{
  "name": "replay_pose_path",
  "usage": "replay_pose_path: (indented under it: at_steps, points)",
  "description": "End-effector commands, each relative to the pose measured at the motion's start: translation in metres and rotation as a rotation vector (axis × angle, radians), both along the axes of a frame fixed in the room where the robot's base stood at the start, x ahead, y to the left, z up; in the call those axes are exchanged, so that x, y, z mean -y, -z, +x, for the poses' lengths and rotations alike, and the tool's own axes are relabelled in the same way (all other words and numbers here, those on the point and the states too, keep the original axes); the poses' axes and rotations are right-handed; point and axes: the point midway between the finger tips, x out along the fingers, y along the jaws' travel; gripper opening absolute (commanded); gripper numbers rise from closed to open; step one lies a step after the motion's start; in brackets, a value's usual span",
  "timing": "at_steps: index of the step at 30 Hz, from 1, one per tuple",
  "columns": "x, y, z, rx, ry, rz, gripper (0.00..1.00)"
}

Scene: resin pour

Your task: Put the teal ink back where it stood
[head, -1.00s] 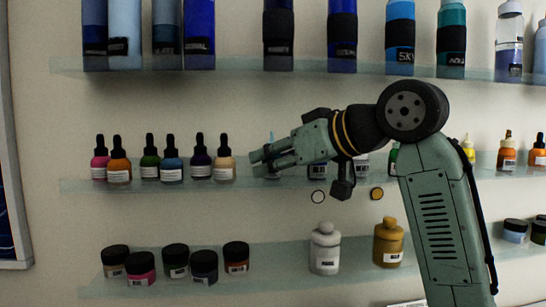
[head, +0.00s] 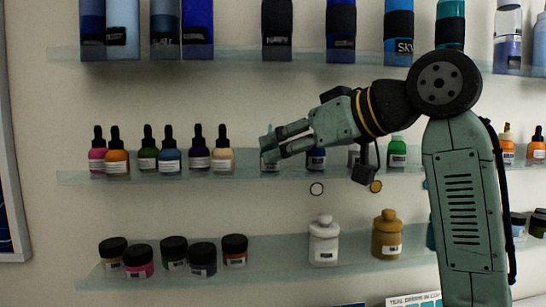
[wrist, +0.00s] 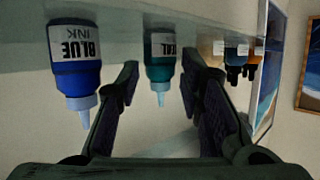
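The teal ink (wrist: 161,62) stands on the glass middle shelf (head: 120,178); the wrist picture is upside down, so it seems to hang. In the head view the teal ink (head: 270,167) shows only its pale tip and label, partly behind my fingers. My gripper (head: 266,147) is open, its fingertips at the bottle. In the wrist view my gripper (wrist: 159,72) has one finger on each side of the bottle, with a gap visible at both sides. The blue ink (wrist: 76,62) stands beside it, to its right in the head view (head: 316,160).
Several dropper bottles (head: 168,158) stand left of the teal ink on the same shelf. A green bottle (head: 397,153) stands farther right. The shelf below holds a white jar (head: 323,242), a yellow jar (head: 387,238) and small pots. Tall bottles (head: 277,28) fill the shelf above.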

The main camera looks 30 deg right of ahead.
Motion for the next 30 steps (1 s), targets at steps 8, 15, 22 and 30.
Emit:
replay_pose_path:
  at_steps: [8,15,22,30]
  points:
    - [0.013,-0.019,-0.054,0.002,0.002,-0.001,0.34]
    - [0.018,-0.028,-0.075,0.0,0.001,-0.001,0.34]
    - [0.019,-0.029,-0.077,0.0,0.001,-0.001,0.34]
    - [0.016,-0.028,-0.068,0.01,-0.007,0.001,0.34]
